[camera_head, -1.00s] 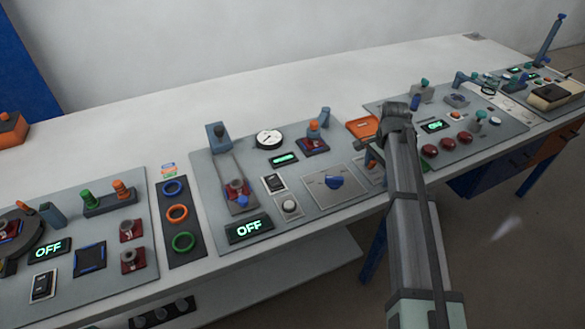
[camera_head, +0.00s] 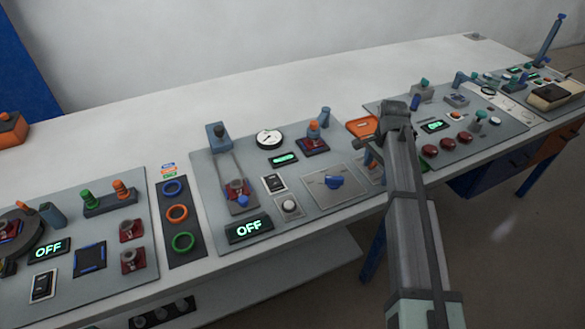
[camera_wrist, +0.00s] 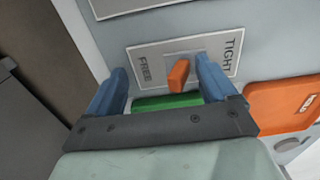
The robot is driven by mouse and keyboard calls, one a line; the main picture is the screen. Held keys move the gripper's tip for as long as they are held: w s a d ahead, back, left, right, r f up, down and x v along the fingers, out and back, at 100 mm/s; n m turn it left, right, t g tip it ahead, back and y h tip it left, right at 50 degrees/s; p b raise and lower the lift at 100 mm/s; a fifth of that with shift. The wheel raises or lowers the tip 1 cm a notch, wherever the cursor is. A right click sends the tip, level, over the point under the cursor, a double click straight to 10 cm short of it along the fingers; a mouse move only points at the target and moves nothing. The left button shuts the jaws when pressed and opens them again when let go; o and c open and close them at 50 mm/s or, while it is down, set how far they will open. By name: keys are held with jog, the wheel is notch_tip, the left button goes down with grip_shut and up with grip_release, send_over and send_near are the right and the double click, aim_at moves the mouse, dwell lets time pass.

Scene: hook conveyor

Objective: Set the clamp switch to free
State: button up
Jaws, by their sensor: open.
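The clamp switch plate (camera_wrist: 150,59) shows in the wrist view, marked FREE at its left end and TIGHT at its right end. Its orange lever (camera_wrist: 178,75) stands near the middle of the plate, and I cannot tell which setting it is in. My gripper (camera_wrist: 162,68) is open, with one blue finger on each side of the lever. The lever is nearer the right finger, with a gap to the left one. In the head view my arm hides most of the switch.
A green part (camera_wrist: 168,101) lies just beyond the gripper's palm. An orange tray (camera_wrist: 280,105) is at the right, also seen in the head view (camera_head: 361,127). The white tabletop behind is clear.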

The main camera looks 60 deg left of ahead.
jog(key=shift+r, duration=0.15)
notch_tip(320, 180, up, 7)
dwell(0.7)
dwell(0.3)
